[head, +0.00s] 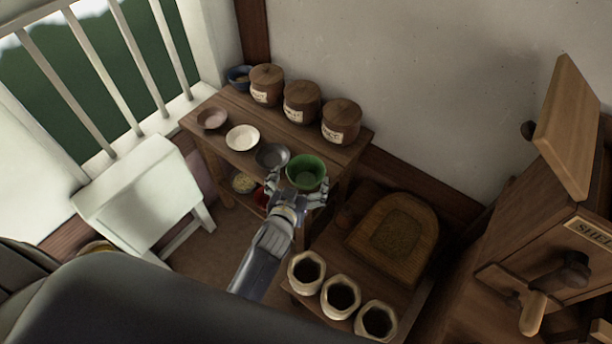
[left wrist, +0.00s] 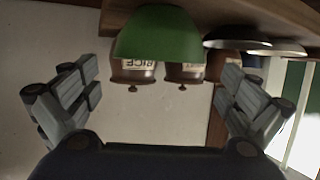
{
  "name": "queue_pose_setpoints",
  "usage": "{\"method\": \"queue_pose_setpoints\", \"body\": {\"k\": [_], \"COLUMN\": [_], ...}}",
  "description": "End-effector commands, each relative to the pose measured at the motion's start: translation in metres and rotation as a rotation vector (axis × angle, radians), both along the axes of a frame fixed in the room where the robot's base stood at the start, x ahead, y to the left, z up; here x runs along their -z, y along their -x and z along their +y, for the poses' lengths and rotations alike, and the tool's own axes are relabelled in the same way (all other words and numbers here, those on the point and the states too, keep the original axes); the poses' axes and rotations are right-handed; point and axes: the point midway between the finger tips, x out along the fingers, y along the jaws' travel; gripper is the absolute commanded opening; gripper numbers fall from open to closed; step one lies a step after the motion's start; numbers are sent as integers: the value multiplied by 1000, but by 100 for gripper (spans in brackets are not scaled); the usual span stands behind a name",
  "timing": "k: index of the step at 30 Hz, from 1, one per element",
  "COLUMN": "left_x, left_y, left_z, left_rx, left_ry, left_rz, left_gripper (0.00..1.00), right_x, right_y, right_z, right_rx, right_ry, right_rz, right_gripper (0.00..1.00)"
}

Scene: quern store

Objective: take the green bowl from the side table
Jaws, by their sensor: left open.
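The green bowl (head: 306,170) stands upright at the front right of the wooden side table (head: 222,152). My left gripper (head: 297,187) is at the table's front edge, with its fingers spread on either side of the bowl's near part. In the left wrist view, which shows the scene upside down, the green bowl (left wrist: 160,38) lies ahead between the two open fingers (left wrist: 158,82), with a visible gap on each side. I cannot tell whether any finger touches it. My right gripper is not in view.
A grey bowl (head: 272,156) sits close left of the green one, then a cream bowl (head: 242,137) and a brownish bowl (head: 212,118). Lidded jars (head: 302,102) line the back. Pale hexagonal pots (head: 341,297) stand in front right. A white stool (head: 140,195) is left.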

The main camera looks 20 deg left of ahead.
Motion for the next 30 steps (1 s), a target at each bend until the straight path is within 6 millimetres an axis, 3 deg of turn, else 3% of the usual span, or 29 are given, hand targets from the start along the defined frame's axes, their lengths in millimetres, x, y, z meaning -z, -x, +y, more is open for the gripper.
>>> {"method": "queue_pose_setpoints", "body": {"k": [16,26,30], "left_x": [23,25,25], "left_y": [-48,-53,-53], "left_z": [0,1,1], "left_rx": [0,0,0], "left_ry": [0,1,1], "left_rz": [0,1,1], "left_gripper": [100,100,70], "right_x": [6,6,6], "right_y": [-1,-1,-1], "right_z": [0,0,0], "right_rx": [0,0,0], "right_ry": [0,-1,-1], "right_rz": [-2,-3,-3], "right_gripper": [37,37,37]}}
